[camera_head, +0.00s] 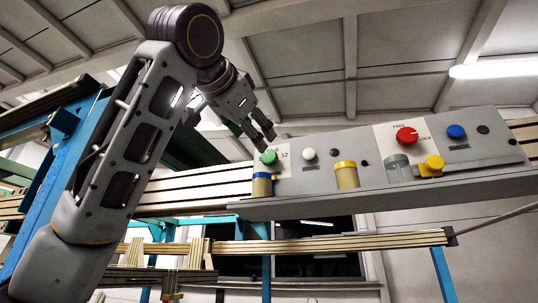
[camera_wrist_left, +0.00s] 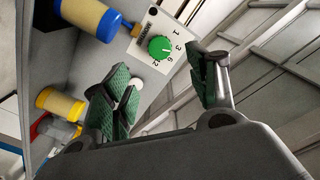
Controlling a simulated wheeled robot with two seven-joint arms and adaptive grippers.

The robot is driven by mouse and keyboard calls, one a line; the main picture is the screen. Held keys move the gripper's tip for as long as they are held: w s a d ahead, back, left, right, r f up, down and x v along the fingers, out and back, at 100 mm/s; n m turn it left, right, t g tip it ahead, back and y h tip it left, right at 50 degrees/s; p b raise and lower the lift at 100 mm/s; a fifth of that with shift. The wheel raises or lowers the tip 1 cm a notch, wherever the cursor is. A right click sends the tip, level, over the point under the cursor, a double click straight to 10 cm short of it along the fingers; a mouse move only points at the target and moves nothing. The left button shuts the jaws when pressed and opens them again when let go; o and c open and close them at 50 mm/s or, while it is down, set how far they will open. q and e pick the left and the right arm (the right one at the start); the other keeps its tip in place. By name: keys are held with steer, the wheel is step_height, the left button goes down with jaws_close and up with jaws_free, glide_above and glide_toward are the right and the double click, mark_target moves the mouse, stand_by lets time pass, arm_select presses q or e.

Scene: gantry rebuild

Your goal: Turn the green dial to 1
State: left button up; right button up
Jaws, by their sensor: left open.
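The green dial (camera_head: 269,157) is a round knob on a white plate at the left end of the grey panel. In the left wrist view the green dial (camera_wrist_left: 159,46) shows beyond the fingertips, with the numbers 1, 3, 6 and 12 beside it. I cannot tell for sure which number its mark points to. My left gripper (camera_head: 262,131) is just above and left of the dial in the head view, apart from it. In the wrist view the left gripper (camera_wrist_left: 165,82) has its green-padded fingers wide apart with nothing between them. My right gripper is not in view.
Blue posts and pale beams (camera_head: 320,245) stand around and below the panel. The air above it looks free.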

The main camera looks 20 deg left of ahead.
mark_target(268, 155)
arm_select(q)
steer(key=w+p, duration=0.1)
steer(key=w, duration=0.5)
steer(key=w+p, duration=0.2)
steer(key=w, duration=0.4)
steer(key=shift+d+p, duration=0.2)
steer(key=shift+p, duration=0.1)
steer(key=shift+s, duration=0.1)
steer(key=shift+c, duration=0.3)
steer(key=c, duration=1)
steer(key=shift+f+n, duration=0.1)
steer(key=shift+n, duration=0.2)
steer(key=n+b, duration=0.2)
steer(key=n, duration=0.1)
steer(key=n+b, duration=0.1)
steer(key=n, duration=0.2)
steer(key=shift+n, duration=1.1)
steer(key=shift+a, duration=0.1)
